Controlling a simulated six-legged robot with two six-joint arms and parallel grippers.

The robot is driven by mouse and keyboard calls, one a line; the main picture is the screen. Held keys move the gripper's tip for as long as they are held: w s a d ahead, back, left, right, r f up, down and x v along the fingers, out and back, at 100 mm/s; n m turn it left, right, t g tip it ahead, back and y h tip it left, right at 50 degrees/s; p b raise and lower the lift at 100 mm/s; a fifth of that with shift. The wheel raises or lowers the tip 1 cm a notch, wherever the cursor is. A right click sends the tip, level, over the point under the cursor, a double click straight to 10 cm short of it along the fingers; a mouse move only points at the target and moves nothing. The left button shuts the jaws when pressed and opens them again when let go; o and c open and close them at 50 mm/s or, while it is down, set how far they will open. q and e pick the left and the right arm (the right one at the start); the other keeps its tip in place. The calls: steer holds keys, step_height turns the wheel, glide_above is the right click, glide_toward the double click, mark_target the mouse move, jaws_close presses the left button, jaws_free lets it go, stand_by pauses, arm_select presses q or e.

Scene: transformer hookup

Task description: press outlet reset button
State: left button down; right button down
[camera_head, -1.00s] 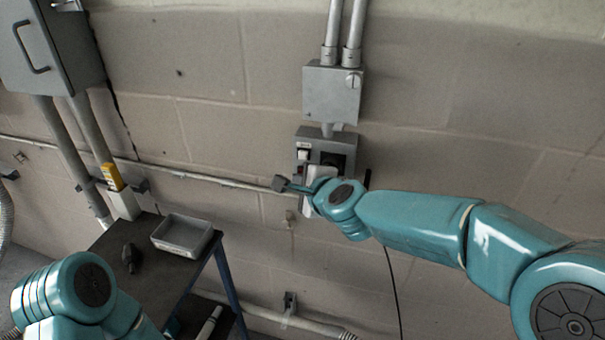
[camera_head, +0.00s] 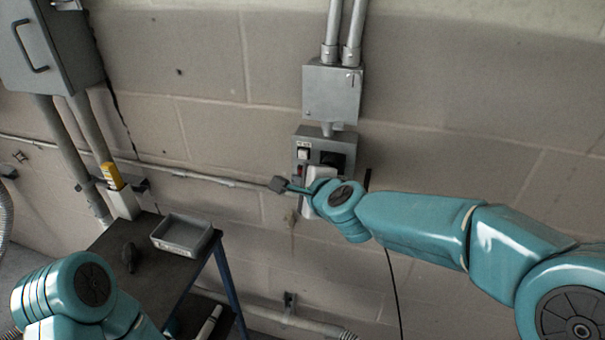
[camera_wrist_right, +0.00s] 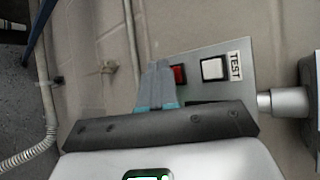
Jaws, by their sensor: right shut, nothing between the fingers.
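The outlet panel (camera_head: 311,142) is a grey plate on the block wall below a junction box. It bears a white button (camera_head: 303,154) with a TEST label, and a red button (camera_head: 299,169) below that. In the right wrist view the red button (camera_wrist_right: 179,75) sits beside the white button (camera_wrist_right: 213,69). My right gripper (camera_wrist_right: 160,66) is shut and empty, its fingertips just left of the red button there. I cannot tell whether they touch the panel. In the head view my right wrist hides the panel's lower part. My left gripper is out of view.
A grey junction box (camera_head: 332,93) with conduits is above the panel. A dark table (camera_head: 160,268) with a grey tray (camera_head: 182,235) stands at lower left. A thin cable (camera_head: 393,285) hangs below my right arm. A grey cabinet (camera_head: 48,48) hangs at upper left.

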steer(key=shift+s+a, duration=0.1)
steer(key=shift+s, duration=0.3)
steer(key=shift+s+a+b, duration=0.1)
steer(key=shift+s+a, duration=0.15)
steer(key=shift+s, duration=0.55)
steer(key=shift+s+a+b, duration=0.1)
steer(key=shift+s+a, duration=0.2)
steer(key=shift+s, duration=0.45)
steer(key=shift+s+a+b, duration=0.1)
steer(key=shift+s+a, duration=0.15)
steer(key=shift+s, duration=0.55)
